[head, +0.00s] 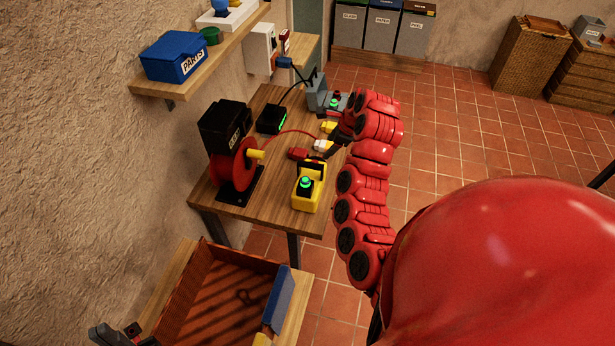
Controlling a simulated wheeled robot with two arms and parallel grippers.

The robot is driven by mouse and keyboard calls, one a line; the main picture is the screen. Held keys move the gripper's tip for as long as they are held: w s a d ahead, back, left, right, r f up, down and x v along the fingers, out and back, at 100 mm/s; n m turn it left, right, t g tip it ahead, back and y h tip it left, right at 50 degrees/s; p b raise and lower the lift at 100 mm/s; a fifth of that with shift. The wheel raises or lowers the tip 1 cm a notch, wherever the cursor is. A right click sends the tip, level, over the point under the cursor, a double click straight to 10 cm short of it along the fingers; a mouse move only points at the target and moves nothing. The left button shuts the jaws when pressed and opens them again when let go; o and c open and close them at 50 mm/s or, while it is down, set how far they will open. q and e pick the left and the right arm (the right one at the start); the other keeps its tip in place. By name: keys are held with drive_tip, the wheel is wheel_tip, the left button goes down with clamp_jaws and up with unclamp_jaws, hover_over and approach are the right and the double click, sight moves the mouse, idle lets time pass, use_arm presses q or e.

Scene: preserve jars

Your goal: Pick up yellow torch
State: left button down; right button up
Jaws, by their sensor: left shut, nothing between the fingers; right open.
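A small yellow object (328,127), which looks like the yellow torch, lies near the right edge of the wooden workbench (285,208). It is small in view, and its details are hard to tell. My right gripper (335,148) is dark and open at the end of my red arm, over the bench's right edge. It is just below the yellow object in the picture; whether they touch cannot be told. A white object (322,145) and a red one (298,153) lie beside the gripper.
A yellow box with a green button (305,190) stands at the bench's front. A red cable reel (235,168), a black box (224,124) and a grey device (318,96) also stand there. A shelf with a blue parts box (174,57) overhangs left.

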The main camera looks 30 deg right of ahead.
sight(311, 164)
drive_tip(key=b+x, duration=0.6)
drive_tip(key=x, duration=0.6)
drive_tip(key=shift+f+b, duration=0.2)
drive_tip(key=shift+b, duration=0.1)
drive_tip(key=shift+a+b+x, duration=0.1)
drive_tip(key=shift+b+x, duration=0.65)
drive_tip(key=shift+x, duration=0.5)
drive_tip(key=shift+a+b+x, duration=0.15)
drive_tip(key=shift+b+x, duration=0.6)
drive_tip(key=shift+x, duration=0.5)
drive_tip(key=shift+r, duration=0.1)
drive_tip(key=shift+c, duration=0.3)
clamp_jaws()
